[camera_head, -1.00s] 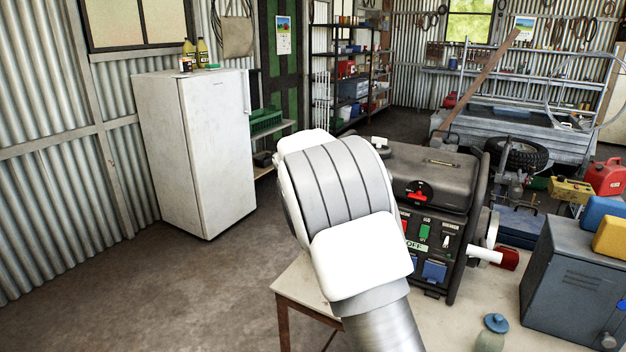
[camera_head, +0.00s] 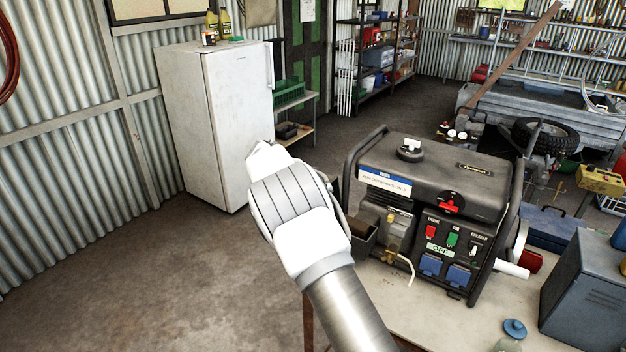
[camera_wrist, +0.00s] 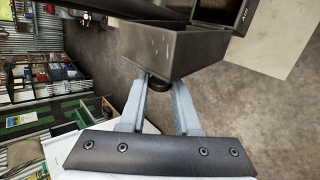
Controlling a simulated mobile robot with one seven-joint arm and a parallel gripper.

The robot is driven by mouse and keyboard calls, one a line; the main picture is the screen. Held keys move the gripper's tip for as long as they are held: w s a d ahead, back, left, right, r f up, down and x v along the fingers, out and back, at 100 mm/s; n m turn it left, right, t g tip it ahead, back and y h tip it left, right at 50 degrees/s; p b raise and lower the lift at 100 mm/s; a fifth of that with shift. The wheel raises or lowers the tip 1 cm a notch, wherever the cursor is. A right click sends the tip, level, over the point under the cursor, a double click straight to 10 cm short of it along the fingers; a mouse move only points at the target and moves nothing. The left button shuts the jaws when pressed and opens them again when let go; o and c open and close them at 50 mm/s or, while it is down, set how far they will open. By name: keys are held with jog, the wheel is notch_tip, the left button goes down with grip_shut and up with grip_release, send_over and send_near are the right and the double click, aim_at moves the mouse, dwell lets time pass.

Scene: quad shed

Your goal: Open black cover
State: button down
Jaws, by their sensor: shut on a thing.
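The black cover (camera_wrist: 165,50) is a dark box-shaped piece in the wrist view, with a small black knob (camera_wrist: 155,98) at its near end. My gripper (camera_wrist: 160,88) is shut on this knob, one grey finger on each side. The cover stands out from a dark housing (camera_wrist: 213,14), whose inside shows behind it; white lettering is on the frame beside it. In the head view the cover (camera_head: 362,240) shows at the left side of the black generator (camera_head: 440,175), partly behind my arm. My fingers are hidden there.
The generator stands on a pale table (camera_head: 400,315) with a grey metal box (camera_head: 585,290) and a blue-lidded jar (camera_head: 514,328) to the right. A white fridge (camera_head: 215,125) stands behind my arm to the left. The floor between the fridge and table is clear.

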dwell(0.3)
jog(key=c, duration=0.6)
grip_release()
jog(key=shift+w+f, duration=0.1)
jog(key=shift+c, duration=0.2)
jog(key=b+v, duration=0.1)
jog(key=v, duration=1.6)
jog(key=shift+a, duration=0.15)
